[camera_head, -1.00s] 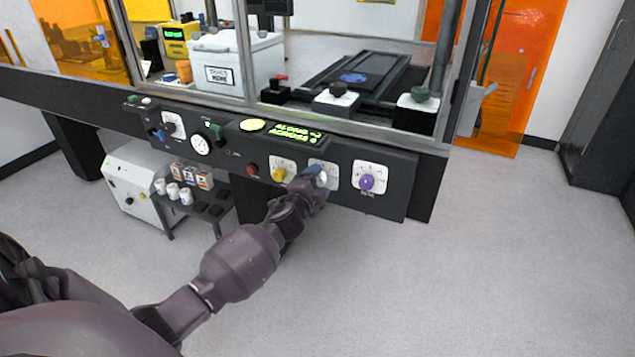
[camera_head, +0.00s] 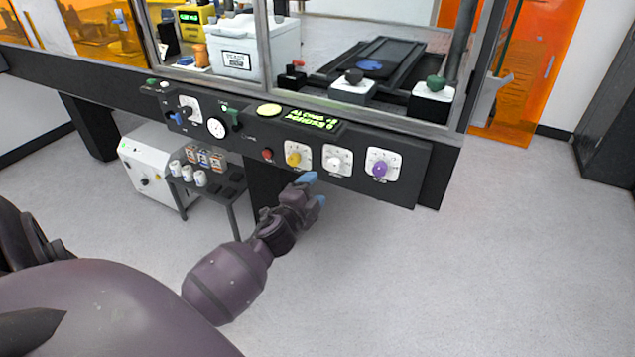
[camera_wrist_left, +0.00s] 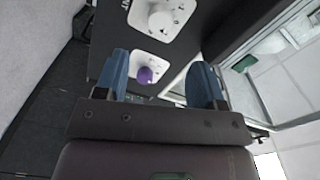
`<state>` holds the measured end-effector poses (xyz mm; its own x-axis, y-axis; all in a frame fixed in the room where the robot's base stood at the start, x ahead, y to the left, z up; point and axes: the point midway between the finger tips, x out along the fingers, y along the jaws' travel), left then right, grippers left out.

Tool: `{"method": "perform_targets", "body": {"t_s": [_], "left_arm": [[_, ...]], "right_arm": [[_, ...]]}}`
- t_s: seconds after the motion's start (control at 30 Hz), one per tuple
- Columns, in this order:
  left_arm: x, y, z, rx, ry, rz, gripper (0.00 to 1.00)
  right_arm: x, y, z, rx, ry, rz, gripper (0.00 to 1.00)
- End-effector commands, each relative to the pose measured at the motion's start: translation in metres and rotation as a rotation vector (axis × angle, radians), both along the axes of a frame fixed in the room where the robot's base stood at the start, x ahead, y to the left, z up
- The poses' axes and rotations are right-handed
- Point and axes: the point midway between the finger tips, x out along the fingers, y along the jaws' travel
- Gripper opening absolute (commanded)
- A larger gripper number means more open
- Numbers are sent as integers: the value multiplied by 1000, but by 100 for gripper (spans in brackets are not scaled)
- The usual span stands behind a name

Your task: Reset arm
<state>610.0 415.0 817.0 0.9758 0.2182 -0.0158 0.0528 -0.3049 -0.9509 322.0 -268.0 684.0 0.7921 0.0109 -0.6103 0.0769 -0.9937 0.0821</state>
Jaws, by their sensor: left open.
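My left gripper (camera_head: 314,189) has blue fingertips and is in front of and below the control panel (camera_head: 408,190). In the left wrist view the gripper (camera_wrist_left: 165,82) is open, with nothing between its fingers. The white knob (camera_head: 334,162) on its white plate is clear of the fingers; it also shows in the left wrist view (camera_wrist_left: 160,20). The purple knob (camera_head: 379,169) is to its right and shows in the wrist view (camera_wrist_left: 146,75). The yellow knob (camera_head: 293,158) is to its left. My right gripper is not in view.
A white cabinet (camera_head: 148,178) and a small stand with cups (camera_head: 200,178) are below left. Floor (camera_head: 500,270) at the right is clear.

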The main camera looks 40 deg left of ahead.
Motion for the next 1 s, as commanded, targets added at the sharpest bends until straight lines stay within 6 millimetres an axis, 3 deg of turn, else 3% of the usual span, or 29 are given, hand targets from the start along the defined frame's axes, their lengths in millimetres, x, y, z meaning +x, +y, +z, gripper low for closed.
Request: {"method": "perform_targets", "body": {"t_s": [0.7,0.87,1.0], "left_arm": [[-3,0,0,-12,-1,3,63],[-3,-4,1,-146,-11,10,63],[-9,-26,2,-330,-11,-11,63]], "right_arm": [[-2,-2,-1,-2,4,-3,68],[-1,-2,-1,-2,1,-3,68],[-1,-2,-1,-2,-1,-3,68]]}}
